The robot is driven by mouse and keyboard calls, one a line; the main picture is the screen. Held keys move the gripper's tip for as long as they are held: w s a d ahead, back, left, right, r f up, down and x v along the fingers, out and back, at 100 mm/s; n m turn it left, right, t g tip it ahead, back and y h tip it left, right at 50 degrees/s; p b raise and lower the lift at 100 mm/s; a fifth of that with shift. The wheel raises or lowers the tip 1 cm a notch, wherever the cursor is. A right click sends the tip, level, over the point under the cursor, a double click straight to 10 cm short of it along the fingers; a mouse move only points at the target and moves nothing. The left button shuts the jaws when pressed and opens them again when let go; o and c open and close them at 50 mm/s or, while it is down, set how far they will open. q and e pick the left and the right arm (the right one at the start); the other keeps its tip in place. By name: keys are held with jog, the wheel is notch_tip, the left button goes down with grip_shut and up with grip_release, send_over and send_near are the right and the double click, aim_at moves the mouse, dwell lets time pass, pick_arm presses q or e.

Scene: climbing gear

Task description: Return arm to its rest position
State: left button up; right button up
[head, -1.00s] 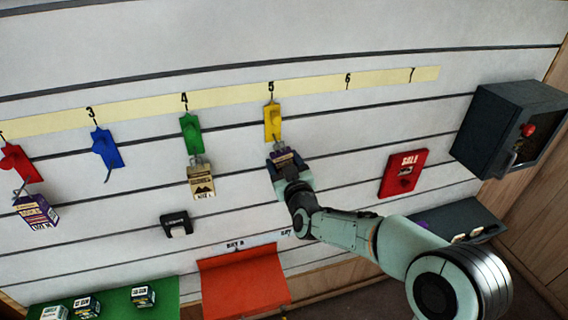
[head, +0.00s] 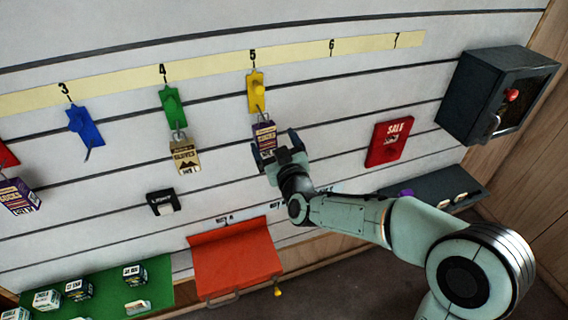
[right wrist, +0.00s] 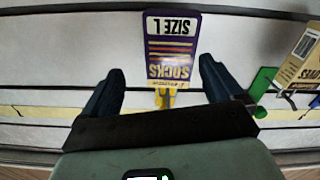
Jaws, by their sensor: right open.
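My right gripper (head: 281,148) is open in front of the slatted wall, below the number 5. A purple and white socks pack (head: 264,138) hangs from the yellow hook tag (head: 256,92) just left of the gripper. In the right wrist view the socks pack (right wrist: 171,48) appears upside down between and beyond the two spread fingers (right wrist: 165,95), with no finger seen pressing on it. My right arm reaches in from the lower right. My left gripper is not in view.
A gloves pack (head: 185,156) hangs from the green tag (head: 171,105). A red SALE box (head: 388,141) and a dark cabinet (head: 496,92) are on the right. A black holder (head: 162,202), an orange bin (head: 236,256) and a green shelf (head: 100,287) with small boxes lie lower.

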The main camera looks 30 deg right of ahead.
jog(key=v, duration=0.9)
jog(key=shift+b, duration=0.4)
jog(key=s+a+f+g+y+p, duration=0.1)
jog(key=a+f+g+y, duration=0.2)
jog(key=f, duration=1.2)
jog(key=a+f+g+y, duration=0.1)
jog(key=a+f+g, duration=0.35)
jog(key=f, duration=1.15)
jog(key=s+a+f+m+g+y, duration=0.1)
jog(key=s+a+f+g, duration=0.2)
jog(key=s+f, duration=0.4)
jog(key=s+a+f+m+g+y, duration=0.1)
jog(key=s+f+g, duration=0.3)
jog(key=s, duration=0.5)
jog(key=s+a+f+m+g+y+p, duration=0.1)
jog(key=s+a+f+g, duration=0.3)
jog(key=s+f, duration=0.5)
jog(key=shift+a+f+m+y, duration=0.3)
jog(key=shift+a+f, duration=0.05)
